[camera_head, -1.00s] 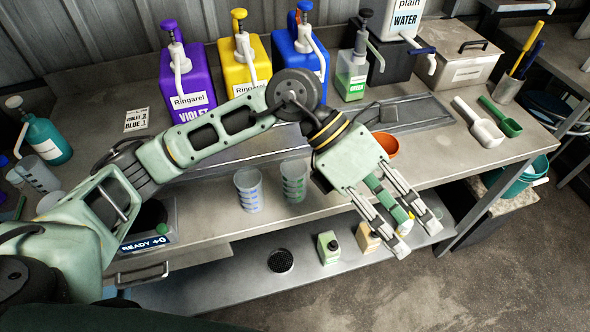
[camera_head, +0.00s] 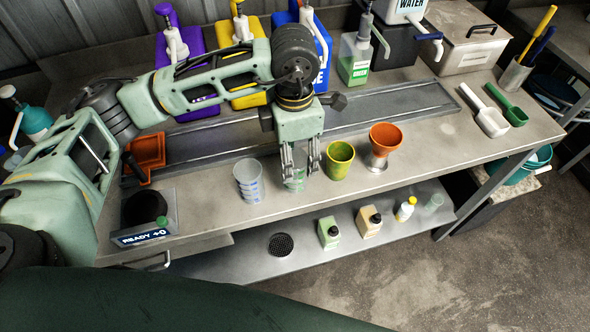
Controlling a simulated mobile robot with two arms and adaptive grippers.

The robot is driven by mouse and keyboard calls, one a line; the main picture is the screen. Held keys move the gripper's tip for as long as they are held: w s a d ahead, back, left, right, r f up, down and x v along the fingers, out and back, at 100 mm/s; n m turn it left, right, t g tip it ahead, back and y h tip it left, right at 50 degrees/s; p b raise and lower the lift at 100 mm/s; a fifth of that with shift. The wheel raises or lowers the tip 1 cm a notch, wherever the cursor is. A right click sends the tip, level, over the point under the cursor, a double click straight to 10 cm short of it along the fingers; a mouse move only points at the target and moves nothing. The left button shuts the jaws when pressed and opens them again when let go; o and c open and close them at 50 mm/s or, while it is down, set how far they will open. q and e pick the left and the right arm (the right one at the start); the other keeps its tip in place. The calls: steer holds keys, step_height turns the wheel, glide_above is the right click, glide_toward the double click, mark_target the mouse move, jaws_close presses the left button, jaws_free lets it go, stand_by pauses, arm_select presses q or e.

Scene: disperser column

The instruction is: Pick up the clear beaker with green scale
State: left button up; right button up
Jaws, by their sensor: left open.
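The clear beaker with green scale (camera_head: 293,183) stands on the steel bench near its front edge, partly hidden behind my gripper's fingers. My left gripper (camera_head: 300,170) points down at it with its fingers spread, one in front of the beaker and one at its right side. Whether the fingers touch the beaker cannot be told. A similar beaker with blue scale (camera_head: 249,181) stands just to the left. My right gripper is not in view.
A yellow-green cup (camera_head: 339,160) stands close to the right of my gripper, with an orange funnel (camera_head: 385,139) beyond it. A scale reading "READY" (camera_head: 150,235) is at the left. Pump dispensers line the back.

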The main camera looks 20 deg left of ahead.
arm_select(q)
step_height(320, 180, down, 6)
steer(key=shift+r+p, duration=0.2)
steer(key=shift+p, duration=0.35)
steer(key=shift+c, duration=0.3)
steer(key=c, duration=1)
steer(key=shift+r, duration=0.15)
